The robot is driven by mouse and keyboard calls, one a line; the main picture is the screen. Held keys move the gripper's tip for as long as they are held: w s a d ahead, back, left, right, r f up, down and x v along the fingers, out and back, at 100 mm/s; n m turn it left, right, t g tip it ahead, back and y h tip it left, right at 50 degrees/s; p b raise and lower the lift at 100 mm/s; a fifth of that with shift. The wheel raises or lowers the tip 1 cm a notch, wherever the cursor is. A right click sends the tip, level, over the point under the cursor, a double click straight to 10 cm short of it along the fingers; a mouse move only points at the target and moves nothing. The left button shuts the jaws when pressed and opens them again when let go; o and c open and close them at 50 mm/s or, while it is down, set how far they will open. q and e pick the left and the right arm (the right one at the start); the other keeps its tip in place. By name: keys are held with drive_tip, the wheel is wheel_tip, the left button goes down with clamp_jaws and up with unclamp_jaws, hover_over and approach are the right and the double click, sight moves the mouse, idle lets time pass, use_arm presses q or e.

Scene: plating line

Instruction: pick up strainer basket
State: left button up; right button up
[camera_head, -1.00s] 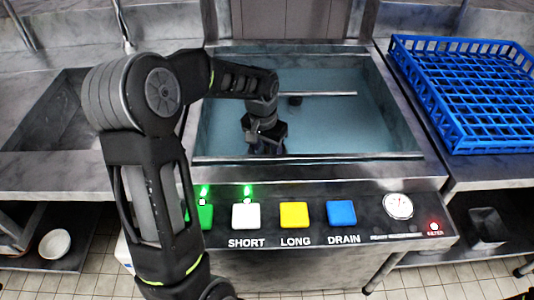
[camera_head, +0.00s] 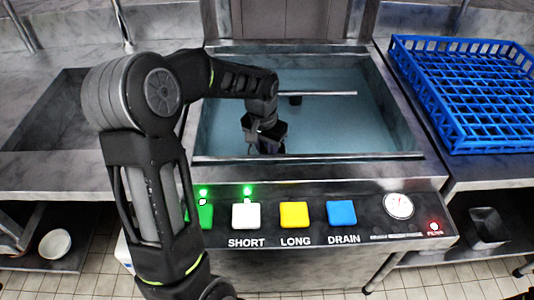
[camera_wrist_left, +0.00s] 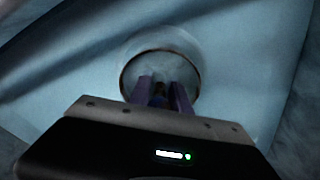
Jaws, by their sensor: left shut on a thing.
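My left gripper (camera_head: 266,148) reaches down into the water-filled basin (camera_head: 320,156) near its front wall. In the left wrist view the two fingers (camera_wrist_left: 160,92) are close together over a round recess with a dark rim. They are shut on a small dark piece between them, which I take to be part of the strainer basket (camera_wrist_left: 158,90). Most of the basket is hidden by the fingers and blurred by the water. In the head view the basket cannot be made out. My right gripper is not in view.
A front panel carries a green button (camera_head: 205,215), white button (camera_head: 246,215), yellow button (camera_head: 294,215) and blue button (camera_head: 342,213). A blue rack (camera_head: 455,132) stands on the right counter. A thin bar (camera_head: 315,94) crosses the basin. An empty sink lies left.

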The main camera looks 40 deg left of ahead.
use_arm(q)
clamp_jaws()
drive_tip(key=shift+r, duration=0.1)
wheel_tip(320, 180, up, 10)
drive_tip(key=shift+f, duration=0.1)
idle(0.4)
idle(0.5)
